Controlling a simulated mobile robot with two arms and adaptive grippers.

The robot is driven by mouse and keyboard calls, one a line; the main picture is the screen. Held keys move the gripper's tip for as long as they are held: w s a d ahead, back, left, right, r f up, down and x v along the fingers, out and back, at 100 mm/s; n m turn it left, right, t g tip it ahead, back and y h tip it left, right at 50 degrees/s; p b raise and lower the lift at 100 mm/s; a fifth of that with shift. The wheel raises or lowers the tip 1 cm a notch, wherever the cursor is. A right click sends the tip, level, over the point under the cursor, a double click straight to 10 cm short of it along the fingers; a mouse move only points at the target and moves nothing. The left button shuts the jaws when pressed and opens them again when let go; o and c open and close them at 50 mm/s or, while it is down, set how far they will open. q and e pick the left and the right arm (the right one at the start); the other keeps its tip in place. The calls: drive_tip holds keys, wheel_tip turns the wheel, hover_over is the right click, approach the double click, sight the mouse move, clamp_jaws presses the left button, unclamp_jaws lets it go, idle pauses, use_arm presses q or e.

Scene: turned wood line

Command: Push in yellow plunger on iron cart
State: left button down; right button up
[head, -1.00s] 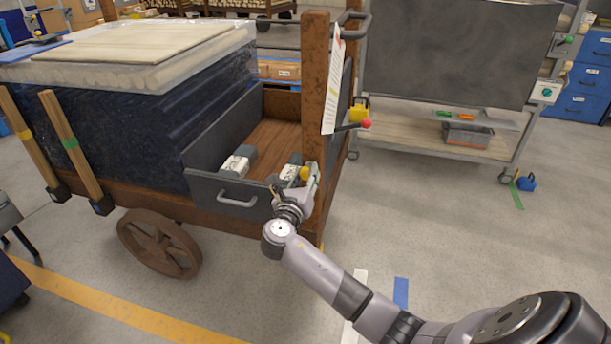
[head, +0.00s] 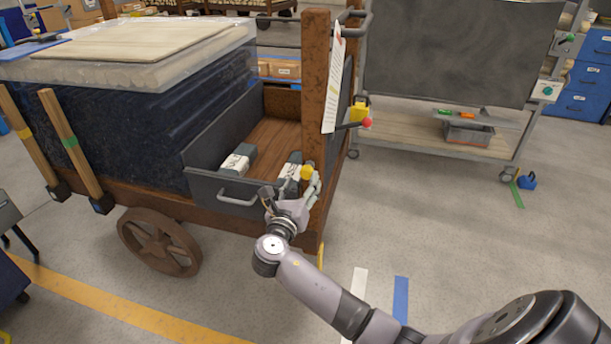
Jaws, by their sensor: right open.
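The brown iron cart (head: 160,204) stands at the left with its spoked wheel on the floor. The yellow plunger (head: 307,172) shows as a round yellow knob low at the cart's front right corner post. My right gripper (head: 291,190) is open, in front of that post, with its fingers pointing up in the picture towards the knob. The knob shows just beyond the fingertips, near the right finger. I cannot tell whether they touch. The plunger's shaft is hidden. My left gripper is not in view.
A yellow block (head: 360,110) with a red-knobbed lever (head: 366,123) sits right of the post. A grey-handled drop panel (head: 222,190) and white-and-grey packs (head: 238,162) are left of my gripper. A wheeled rack (head: 413,142) stands behind. The floor at right is mostly clear.

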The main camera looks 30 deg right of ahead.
drive_tip(key=v, duration=0.7)
idle(0.3)
